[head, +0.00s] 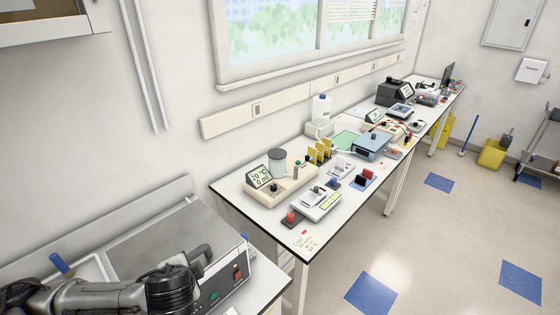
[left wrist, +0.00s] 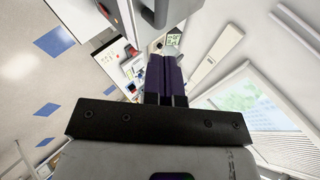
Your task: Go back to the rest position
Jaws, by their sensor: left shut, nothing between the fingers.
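My left gripper (left wrist: 166,72) shows in the left wrist view with its two dark fingers side by side and closed, with nothing between them. In the head view, my left arm comes in at the bottom left, in front of a grey bench machine (head: 232,285) with a green and a red control on its front. I cannot make out the left fingertips in the head view. My right gripper is in neither view.
A long white bench (head: 230,195) runs along the wall, with several instruments on it, including a display unit (head: 283,190) and a white bottle (head: 321,110). Yellow bins (head: 492,155) stand farther off. The floor right of the bench is mostly clear.

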